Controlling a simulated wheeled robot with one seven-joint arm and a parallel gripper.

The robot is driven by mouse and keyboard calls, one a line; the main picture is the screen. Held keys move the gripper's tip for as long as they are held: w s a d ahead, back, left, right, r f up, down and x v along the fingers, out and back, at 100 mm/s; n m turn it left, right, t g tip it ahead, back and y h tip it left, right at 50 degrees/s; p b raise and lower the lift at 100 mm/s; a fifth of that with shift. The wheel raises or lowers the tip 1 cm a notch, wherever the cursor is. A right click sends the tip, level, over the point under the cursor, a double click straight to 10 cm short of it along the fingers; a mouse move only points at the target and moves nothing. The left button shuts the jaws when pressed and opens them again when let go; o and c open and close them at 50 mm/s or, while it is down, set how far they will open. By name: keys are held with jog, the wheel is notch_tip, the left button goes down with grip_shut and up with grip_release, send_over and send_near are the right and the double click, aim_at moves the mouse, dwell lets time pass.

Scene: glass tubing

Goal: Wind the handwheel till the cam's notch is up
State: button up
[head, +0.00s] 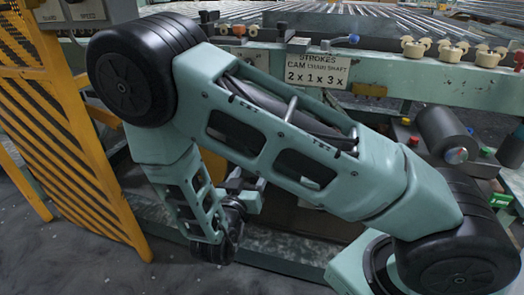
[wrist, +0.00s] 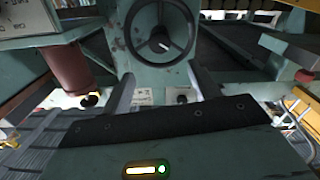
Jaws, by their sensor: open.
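The handwheel (wrist: 188,35) is a dark round rim on a green upright, high in the middle of the wrist view. A small pale mark shows near its hub. My gripper (wrist: 160,90) is open, with its two fingers spread below the wheel and nothing between them. The fingers appear short of the rim; whether they touch it I cannot tell. In the head view my gripper (head: 246,188) is low, left of centre, beside the green machine frame. My arm hides the handwheel there. I cannot make out the cam or its notch in either view.
A sign (head: 318,70) reads "STROKES CAM CHAIN SHAFT 2x 1x 3x". A yellow striped guard (head: 65,130) stands at the left. Cream knobs (head: 450,50) line the green rail, and a black roller (head: 443,130) lies at the right. Grey floor is open at lower left.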

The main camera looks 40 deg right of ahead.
jog(key=b+x, duration=0.2)
jog(key=x, duration=1.1)
jog(key=shift+w+d, duration=0.2)
jog(key=shift+d, duration=0.1)
grip_shut()
